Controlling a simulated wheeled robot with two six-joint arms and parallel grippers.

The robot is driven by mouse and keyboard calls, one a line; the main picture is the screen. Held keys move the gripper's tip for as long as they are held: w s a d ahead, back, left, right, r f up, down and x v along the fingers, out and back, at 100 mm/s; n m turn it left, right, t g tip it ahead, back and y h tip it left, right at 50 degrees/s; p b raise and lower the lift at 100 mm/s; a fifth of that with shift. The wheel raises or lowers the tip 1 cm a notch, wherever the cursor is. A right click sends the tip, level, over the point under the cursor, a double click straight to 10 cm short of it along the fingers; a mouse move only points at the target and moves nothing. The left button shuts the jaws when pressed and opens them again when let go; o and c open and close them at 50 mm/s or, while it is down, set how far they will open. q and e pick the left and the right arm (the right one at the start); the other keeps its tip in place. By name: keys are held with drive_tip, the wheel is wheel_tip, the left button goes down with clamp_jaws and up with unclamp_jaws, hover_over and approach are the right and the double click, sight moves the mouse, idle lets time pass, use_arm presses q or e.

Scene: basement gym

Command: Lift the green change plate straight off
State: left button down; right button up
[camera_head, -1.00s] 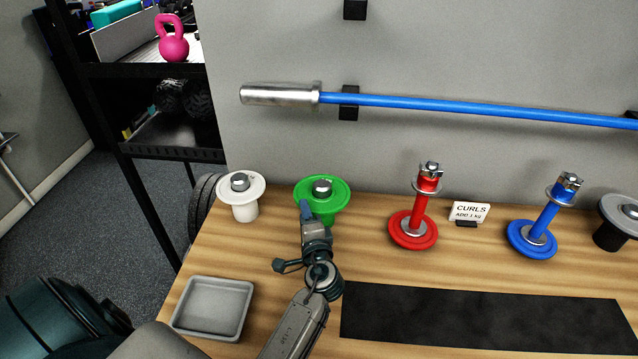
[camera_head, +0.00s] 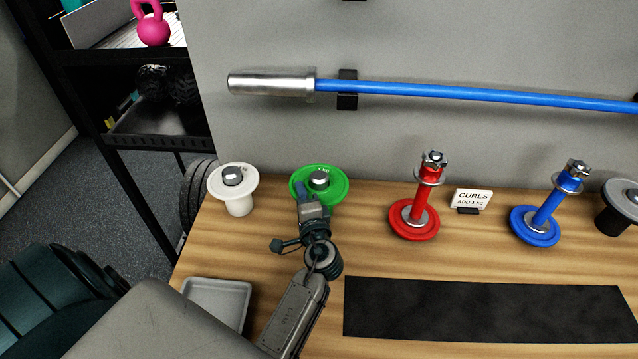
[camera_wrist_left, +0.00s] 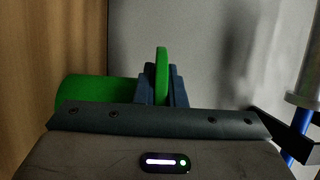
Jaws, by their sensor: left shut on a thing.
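The green change plate (camera_head: 333,190) sits level at the top of a green stand, with a silver peg end (camera_head: 319,177) showing in its middle. My left gripper (camera_head: 304,194) is shut on the plate's near rim. In the left wrist view the plate (camera_wrist_left: 161,70) shows edge-on between the two dark fingers (camera_wrist_left: 161,88), with the green stand (camera_wrist_left: 90,91) to its left. The fingers hide the place where plate and stand meet, so I cannot tell whether there is a gap. My right gripper is out of view.
A white plate on its stand (camera_head: 238,205) is left of the green one. Red (camera_head: 413,225) and blue (camera_head: 533,229) plates, a CURLS sign (camera_head: 471,199) and a grey plate (camera_head: 626,195) stand right. A grey tray (camera_head: 225,290) and black mat (camera_head: 480,310) lie in front. A blue bar (camera_head: 450,93) hangs behind.

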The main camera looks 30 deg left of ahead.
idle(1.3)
use_arm(q)
drive_tip(key=shift+r+b, duration=0.55)
drive_tip(key=shift+r, duration=4.6)
